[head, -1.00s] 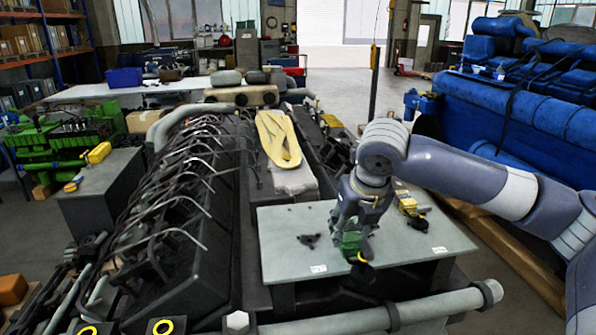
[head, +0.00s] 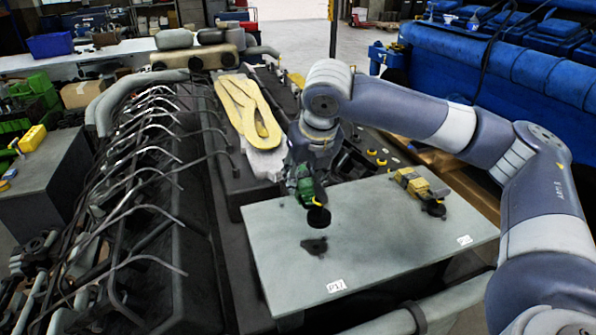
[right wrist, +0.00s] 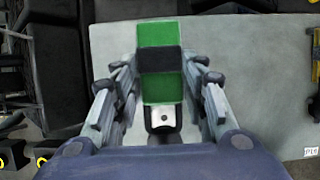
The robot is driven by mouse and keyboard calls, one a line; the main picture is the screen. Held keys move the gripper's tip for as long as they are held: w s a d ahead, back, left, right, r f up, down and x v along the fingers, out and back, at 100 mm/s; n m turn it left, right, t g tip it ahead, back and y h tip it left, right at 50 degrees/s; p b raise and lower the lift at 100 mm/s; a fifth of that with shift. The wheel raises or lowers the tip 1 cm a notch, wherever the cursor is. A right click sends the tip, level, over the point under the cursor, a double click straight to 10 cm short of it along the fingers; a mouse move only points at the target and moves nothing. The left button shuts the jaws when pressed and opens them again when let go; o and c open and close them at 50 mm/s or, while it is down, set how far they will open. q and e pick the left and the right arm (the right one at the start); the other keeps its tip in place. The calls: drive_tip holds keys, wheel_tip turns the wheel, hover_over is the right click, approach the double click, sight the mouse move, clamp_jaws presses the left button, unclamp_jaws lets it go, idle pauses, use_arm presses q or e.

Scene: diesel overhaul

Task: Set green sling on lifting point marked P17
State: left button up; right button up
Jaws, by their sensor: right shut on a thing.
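The green sling (head: 305,190) is a small green piece with a dark round lower end. My right gripper (head: 303,178) is shut on it and holds it above the grey plate (head: 285,285). In the right wrist view the green sling (right wrist: 160,90) has a dark band and sits between the fingers. On the plate, a small dark fitting (head: 314,246) lies just in front of the sling in the head view. The label P17 (head: 336,286) is in front of that fitting, at the plate's front edge. I cannot tell the exact height gap. My left gripper is out of view.
A yellow piece with a dark end (head: 420,186) lies at the plate's right; a second label (head: 464,240) is in front of it. A yellow strap (head: 248,108) lies behind the plate. The engine's bent pipes (head: 150,190) run along the left.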

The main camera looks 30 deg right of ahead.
drive_tip(key=shift+f+b, duration=0.85)
drive_tip(key=shift+b, duration=0.05)
drive_tip(key=shift+w+f+b, duration=0.15)
drive_tip(key=shift+f+b, duration=0.4)
drive_tip(key=shift+b, duration=0.05)
drive_tip(key=f+b, duration=0.2)
drive_tip(key=b, duration=0.1)
drive_tip(key=shift+w+f, duration=0.2)
drive_tip(key=shift+f, duration=0.15)
drive_tip(key=shift+s+f, duration=0.1)
drive_tip(key=shift+f, duration=0.05)
drive_tip(key=shift+f+p, duration=0.25)
drive_tip(key=shift+p, duration=0.05)
drive_tip(key=shift+f, duration=0.1)
drive_tip(key=shift+p, duration=0.75)
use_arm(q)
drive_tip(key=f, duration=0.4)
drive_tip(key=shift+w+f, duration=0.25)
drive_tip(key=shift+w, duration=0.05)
